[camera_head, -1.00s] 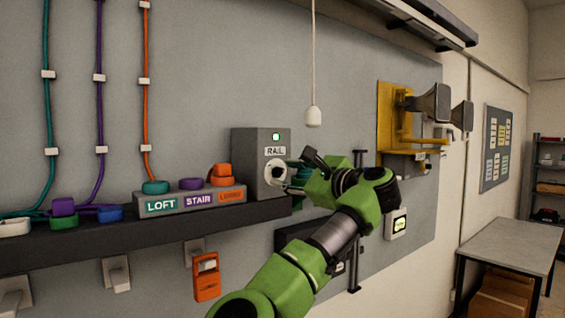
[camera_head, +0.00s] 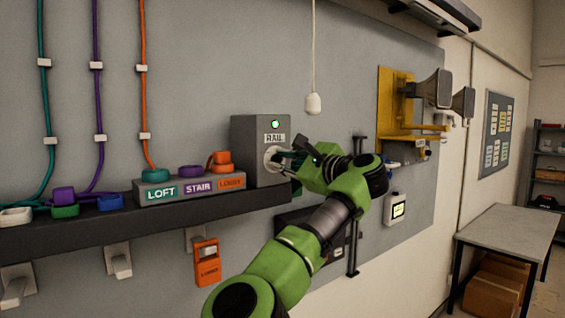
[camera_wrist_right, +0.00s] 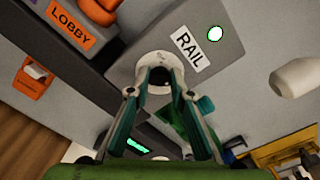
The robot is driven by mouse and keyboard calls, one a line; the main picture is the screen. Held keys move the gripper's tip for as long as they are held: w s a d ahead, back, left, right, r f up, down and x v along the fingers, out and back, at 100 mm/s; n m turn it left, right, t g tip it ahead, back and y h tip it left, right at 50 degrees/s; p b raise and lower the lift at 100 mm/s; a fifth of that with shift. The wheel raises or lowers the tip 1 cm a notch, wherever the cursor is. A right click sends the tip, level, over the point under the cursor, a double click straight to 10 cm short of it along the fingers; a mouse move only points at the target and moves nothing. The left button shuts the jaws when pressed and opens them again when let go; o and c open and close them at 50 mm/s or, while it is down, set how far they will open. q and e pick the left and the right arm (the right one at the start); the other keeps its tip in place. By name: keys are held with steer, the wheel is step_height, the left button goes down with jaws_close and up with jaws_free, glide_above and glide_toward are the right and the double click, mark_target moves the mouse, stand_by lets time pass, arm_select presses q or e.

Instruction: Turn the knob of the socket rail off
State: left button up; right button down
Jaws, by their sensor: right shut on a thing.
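The socket rail's grey box (camera_head: 248,150) stands on the dark shelf and carries the label RAIL. A small light (camera_head: 275,124) on it glows green. Its round white knob (camera_head: 270,158) is on the front face; the right wrist view shows the white disc (camera_wrist_right: 155,66) with a dark centre. My right gripper (camera_head: 284,158) reaches the knob from the right. In the right wrist view its two teal fingers (camera_wrist_right: 161,80) close in on the knob's middle, which they partly hide. My left gripper is not in view.
The LOFT, STAIR and LOBBY block (camera_head: 190,193) with coloured plugs sits left of the box on the shelf (camera_head: 90,229). A white pull-cord weight (camera_head: 313,104) hangs to the upper right. Yellow-mounted horns (camera_head: 400,95) and a table (camera_head: 500,235) are further right.

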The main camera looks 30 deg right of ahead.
steer(key=n+b, duration=0.4)
steer(key=n, duration=0.2)
steer(key=n+b, duration=0.4)
steer(key=n, duration=0.2)
steer(key=f+n+b, duration=0.1)
steer(key=n+b, duration=0.4)
steer(key=shift+n, duration=0.4)
stand_by(0.5)
steer(key=c, duration=1.8)
jaws_free()
steer(key=shift+r, duration=0.1)
steer(key=shift+r, duration=0.1)
